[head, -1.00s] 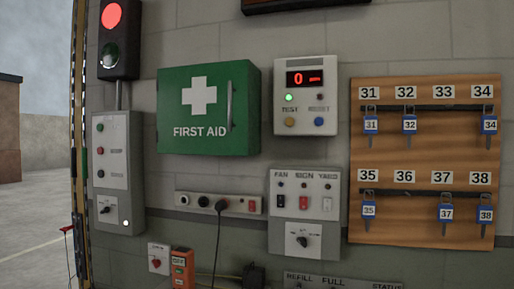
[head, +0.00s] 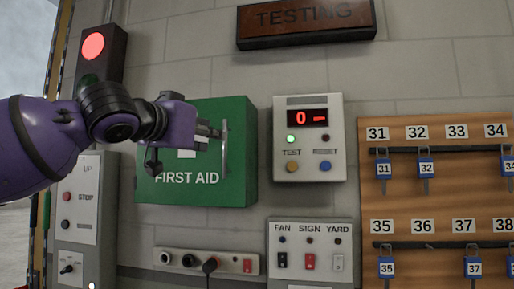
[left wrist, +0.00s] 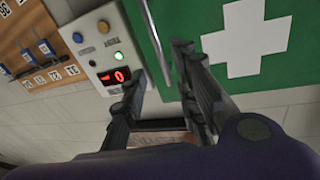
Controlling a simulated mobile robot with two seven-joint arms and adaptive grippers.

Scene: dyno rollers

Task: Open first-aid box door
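The green first-aid box (head: 180,194) with a white cross hangs on the wall, and its door looks shut. Its upright grey handle (head: 225,148) is near the door's right edge. My left gripper (head: 213,138) reaches in from the left in front of the door, its fingertips close to the handle. In the left wrist view the two fingers of my left gripper (left wrist: 160,63) are spread apart, with the handle (left wrist: 157,42) showing beyond and between them. I cannot tell whether they touch it. My left arm hides most of the cross in the head view. My right gripper is out of view.
A counter panel (head: 337,160) with a red display is just right of the box. A key board (head: 400,205) hangs farther right. A socket strip (head: 225,262) and a switch panel (head: 309,238) are below. A signal light (head: 93,46) and a control box (head: 80,205) are at left.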

